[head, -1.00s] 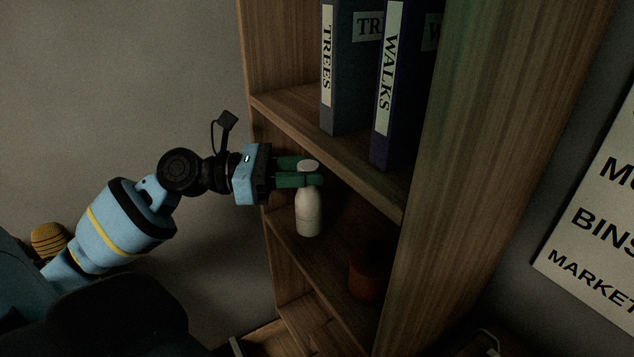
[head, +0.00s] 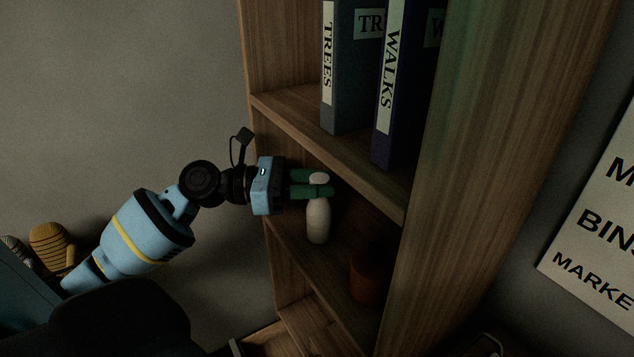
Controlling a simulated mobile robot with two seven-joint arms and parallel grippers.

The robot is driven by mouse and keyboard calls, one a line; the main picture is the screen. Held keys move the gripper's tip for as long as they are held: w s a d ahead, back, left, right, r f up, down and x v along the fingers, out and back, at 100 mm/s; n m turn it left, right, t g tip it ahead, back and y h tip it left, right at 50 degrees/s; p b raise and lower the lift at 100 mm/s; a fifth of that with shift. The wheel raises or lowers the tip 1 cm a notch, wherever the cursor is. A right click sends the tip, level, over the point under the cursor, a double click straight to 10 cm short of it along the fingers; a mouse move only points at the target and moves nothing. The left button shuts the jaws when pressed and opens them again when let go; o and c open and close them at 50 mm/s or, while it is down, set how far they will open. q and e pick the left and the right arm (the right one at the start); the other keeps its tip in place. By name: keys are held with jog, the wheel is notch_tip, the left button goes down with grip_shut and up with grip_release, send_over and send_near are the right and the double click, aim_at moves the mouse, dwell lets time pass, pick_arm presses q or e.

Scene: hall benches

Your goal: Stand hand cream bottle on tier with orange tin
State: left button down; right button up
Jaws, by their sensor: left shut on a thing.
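The hand cream bottle (head: 318,221) is white and upright, at the middle tier (head: 284,232) of the wooden shelf unit. My left gripper (head: 319,184) is shut on the bottle near its top, just under the cap, with its green fingers reaching in from the left. I cannot tell whether the bottle's base touches the tier. The orange tin (head: 367,279) stands on the same tier, to the right and nearer, in shadow. My right gripper is not in view.
Two binders, TREES (head: 344,75) and WALKS (head: 396,90), stand on the tier above. The unit's side panel (head: 480,150) rises to the right of the tin. A sign (head: 605,225) is on the right. A striped yellow thing (head: 50,245) is at lower left.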

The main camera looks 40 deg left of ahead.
pick_arm(q)
jog(key=c, duration=1.1)
grip_release()
jog(key=shift+o, duration=0.2)
jog(key=b+v, duration=0.1)
jog(key=v, duration=1.1)
